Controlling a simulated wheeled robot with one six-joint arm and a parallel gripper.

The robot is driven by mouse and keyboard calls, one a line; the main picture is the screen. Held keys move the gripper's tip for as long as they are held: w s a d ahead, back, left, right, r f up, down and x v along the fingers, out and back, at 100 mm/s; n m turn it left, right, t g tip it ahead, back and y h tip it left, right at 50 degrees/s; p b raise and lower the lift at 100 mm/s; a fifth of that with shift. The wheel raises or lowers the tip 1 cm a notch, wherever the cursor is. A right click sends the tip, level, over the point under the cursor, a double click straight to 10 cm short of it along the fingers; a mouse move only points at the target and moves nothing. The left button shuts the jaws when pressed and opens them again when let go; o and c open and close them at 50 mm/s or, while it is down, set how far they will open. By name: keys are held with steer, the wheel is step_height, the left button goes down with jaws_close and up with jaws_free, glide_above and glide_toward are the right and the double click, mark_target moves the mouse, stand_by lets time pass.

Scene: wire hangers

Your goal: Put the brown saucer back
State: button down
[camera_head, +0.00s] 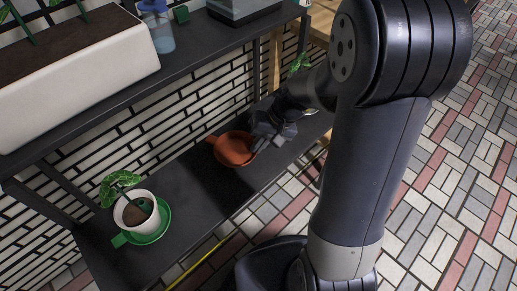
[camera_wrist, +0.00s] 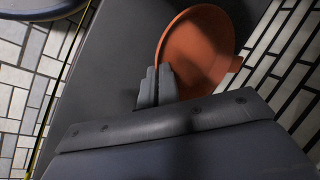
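The brown saucer (camera_head: 232,149) is orange-brown and round, with a small tab on its left side. It is over the lower dark shelf, near the brick wall. In the wrist view the saucer (camera_wrist: 204,45) stands beyond the fingertips. My gripper (camera_head: 264,137) is at its right rim. In the wrist view my gripper's (camera_wrist: 157,84) two fingers are nearly together, with the near rim running into the gap between them. They look shut on the rim. Whether the saucer touches the shelf is hard to tell. My arm hides the area to its right.
A white pot (camera_head: 135,213) with a plant stands on a green saucer (camera_head: 152,231) at the shelf's left. The dark shelf (camera_head: 190,190) is bare between them. Above is an upper shelf (camera_head: 185,65) with a long white planter (camera_head: 75,75). A plant (camera_head: 299,64) shows behind my arm.

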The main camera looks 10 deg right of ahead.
steer(key=shift+f, duration=0.7)
steer(key=shift+f, duration=0.15)
steer(key=c, duration=1.7)
jaws_free()
steer(key=shift+r, duration=0.35)
steer(key=p+v, duration=0.3)
steer(key=v, duration=0.8)
steer(key=shift+d+r, duration=0.25)
steer(key=shift+d, duration=0.05)
